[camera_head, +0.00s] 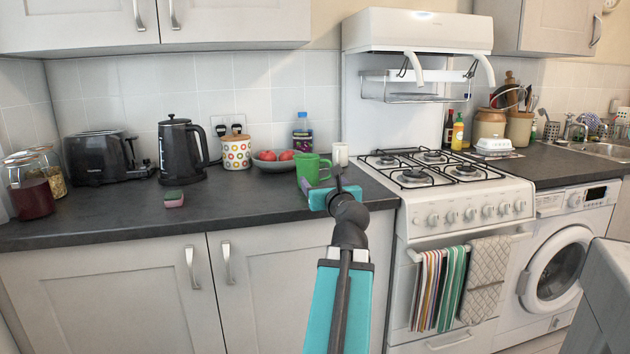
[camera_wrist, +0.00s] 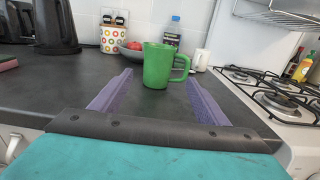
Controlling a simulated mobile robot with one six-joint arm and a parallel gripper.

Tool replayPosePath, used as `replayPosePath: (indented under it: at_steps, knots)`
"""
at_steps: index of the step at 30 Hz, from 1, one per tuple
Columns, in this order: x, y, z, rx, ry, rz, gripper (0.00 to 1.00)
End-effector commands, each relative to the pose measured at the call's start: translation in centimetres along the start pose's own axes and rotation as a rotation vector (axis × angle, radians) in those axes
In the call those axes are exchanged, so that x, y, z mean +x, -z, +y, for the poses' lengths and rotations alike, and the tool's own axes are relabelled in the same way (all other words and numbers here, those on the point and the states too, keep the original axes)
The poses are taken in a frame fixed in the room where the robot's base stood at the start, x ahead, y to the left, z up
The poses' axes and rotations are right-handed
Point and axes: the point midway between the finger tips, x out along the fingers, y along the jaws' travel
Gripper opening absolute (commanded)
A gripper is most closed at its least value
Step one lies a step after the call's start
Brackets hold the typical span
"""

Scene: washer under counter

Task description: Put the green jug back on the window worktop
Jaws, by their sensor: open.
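The green jug (camera_head: 308,169) stands upright on the dark worktop (camera_head: 240,207), left of the cooker. It has a handle on its right side. In the wrist view the jug (camera_wrist: 158,66) stands just beyond the fingertips, centred between the two purple fingers, and appears apart from them. My gripper (camera_wrist: 152,92) is open and empty, low over the worktop. In the head view my gripper (camera_head: 322,192) is in front of the jug and partly hides its lower part. I cannot tell which worktop counts as the window worktop.
A fruit bowl (camera_head: 274,162), spotted canister (camera_head: 236,151) and bottle (camera_head: 302,134) stand behind the jug. A white mug (camera_head: 340,155) stands close on its right. The gas cooker (camera_head: 440,180) adjoins on the right. A sponge (camera_head: 173,199) lies left; worktop around it is clear.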

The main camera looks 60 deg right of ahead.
Motion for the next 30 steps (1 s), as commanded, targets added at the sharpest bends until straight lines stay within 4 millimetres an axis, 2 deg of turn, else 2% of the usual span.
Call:
replayPosePath:
  at_steps: [5, 30]
  knots:
    - [-0.11, 0.60, 0.00, -0.002, 0.000, -0.005, 0.69]
    - [0.69, 0.15, 0.09, -0.001, -0.007, -0.006, 0.69]
